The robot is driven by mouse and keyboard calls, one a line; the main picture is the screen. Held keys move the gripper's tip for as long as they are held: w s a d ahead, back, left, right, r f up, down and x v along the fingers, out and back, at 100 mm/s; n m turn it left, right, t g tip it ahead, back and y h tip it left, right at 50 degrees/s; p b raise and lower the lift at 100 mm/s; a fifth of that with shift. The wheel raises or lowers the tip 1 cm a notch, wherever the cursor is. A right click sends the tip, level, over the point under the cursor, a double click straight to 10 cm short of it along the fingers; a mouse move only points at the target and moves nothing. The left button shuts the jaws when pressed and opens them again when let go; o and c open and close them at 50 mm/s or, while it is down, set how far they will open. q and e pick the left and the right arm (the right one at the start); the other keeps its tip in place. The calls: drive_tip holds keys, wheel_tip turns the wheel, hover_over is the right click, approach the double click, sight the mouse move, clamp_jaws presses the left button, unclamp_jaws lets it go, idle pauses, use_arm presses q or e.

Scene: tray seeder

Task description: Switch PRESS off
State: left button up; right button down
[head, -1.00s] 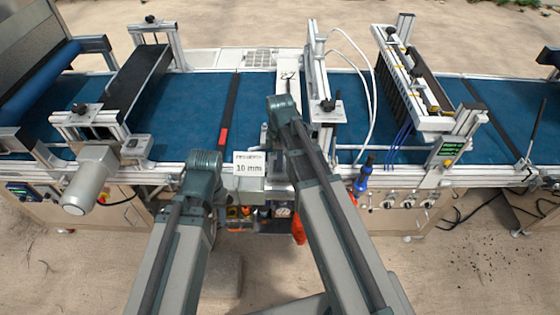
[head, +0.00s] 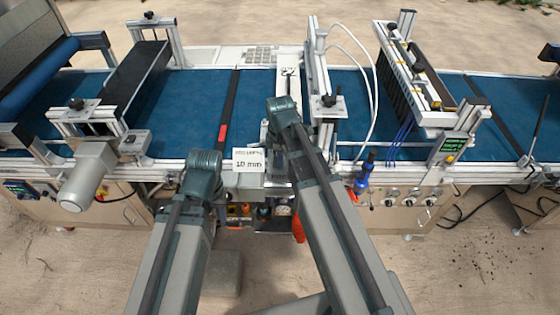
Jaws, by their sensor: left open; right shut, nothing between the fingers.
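No lettering reading PRESS on a switch can be made out. Below the belt's front edge, between my two arms, a dark control panel (head: 262,211) shows red and orange parts and a round gauge, partly covered by my arms. A white label reading 10 mm (head: 248,160) stands above it at the belt edge; its upper line is too small to read surely. My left arm ends in view just left of the label, my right arm just right of it. The fingers of both grippers are hidden behind my arm links.
A blue belt (head: 185,110) runs across the line. A white upright frame (head: 311,70) with white hoses stands behind my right arm. Right of it are a seeder head (head: 412,75), a blue-handled part (head: 364,175) and a panel with several knobs (head: 410,197). An orange-red thing (head: 298,229) hangs beside my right arm.

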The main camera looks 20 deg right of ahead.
drive_tip(key=shift+w+d+r+p, duration=0.2)
drive_tip(key=shift+w+r+p, duration=0.15)
drive_tip(key=shift+w, duration=0.25)
drive_tip(key=shift+r, duration=0.1)
drive_tip(key=shift+s+a+r+p, duration=0.1)
drive_tip(key=shift+r+p, duration=0.4)
drive_tip(key=shift+p, duration=0.05)
wheel_tip(320, 180, up, 12)
drive_tip(key=s+p, duration=0.2)
drive_tip(key=p, duration=1)
drive_tip(key=shift+s+a+r, duration=0.25)
drive_tip(key=shift+s+a, duration=0.05)
